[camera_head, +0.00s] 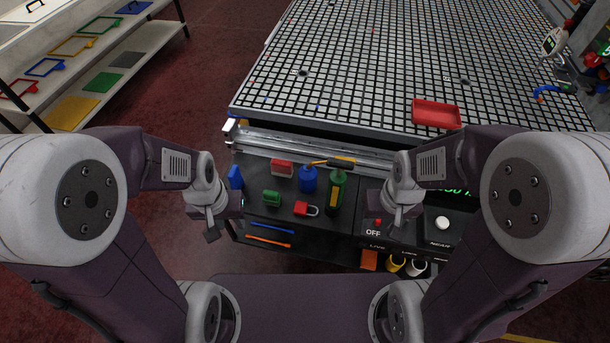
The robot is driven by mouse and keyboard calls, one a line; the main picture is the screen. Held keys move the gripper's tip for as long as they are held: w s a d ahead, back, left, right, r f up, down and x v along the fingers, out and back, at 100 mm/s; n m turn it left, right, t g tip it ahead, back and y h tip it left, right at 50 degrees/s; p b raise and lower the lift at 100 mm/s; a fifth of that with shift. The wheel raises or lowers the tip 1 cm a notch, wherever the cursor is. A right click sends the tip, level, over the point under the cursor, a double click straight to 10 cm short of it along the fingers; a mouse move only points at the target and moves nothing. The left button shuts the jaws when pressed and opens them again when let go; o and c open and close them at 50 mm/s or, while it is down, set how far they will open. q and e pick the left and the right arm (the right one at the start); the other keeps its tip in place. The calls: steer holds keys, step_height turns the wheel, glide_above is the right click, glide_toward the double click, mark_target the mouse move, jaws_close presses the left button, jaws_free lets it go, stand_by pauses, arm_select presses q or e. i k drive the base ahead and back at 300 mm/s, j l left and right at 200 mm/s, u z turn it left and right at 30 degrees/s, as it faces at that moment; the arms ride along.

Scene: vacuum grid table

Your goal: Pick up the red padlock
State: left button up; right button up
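The red padlock (301,208) lies on the dark shelf at the front of the grid table, with its shackle pointing right. My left gripper (226,222) is to the left of the padlock, near the shelf's left end, and apart from it. My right gripper (390,219) is to the right of the padlock, by the control panel, and also apart from it. Both grippers are small and dark here, and their finger gaps are not clear. I see nothing held in either one.
Close around the padlock are a green block (271,198), a red block (281,168), a blue bottle (308,180) and a green bottle (337,190). A red tray (436,113) sits on the grid table (380,60). The control panel (440,238) stands at right.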

mark_target(300, 208)
steer(key=z, duration=0.95)
steer(key=j+z, duration=0.75)
steer(key=j, duration=0.15)
steer(key=k+j+z, duration=0.15)
steer(key=j+z, duration=0.2)
steer(key=k+j+z, duration=0.15)
steer(key=j+z, duration=0.2)
steer(key=j, duration=0.15)
steer(key=k+j+z, duration=0.2)
steer(key=j+z, duration=0.2)
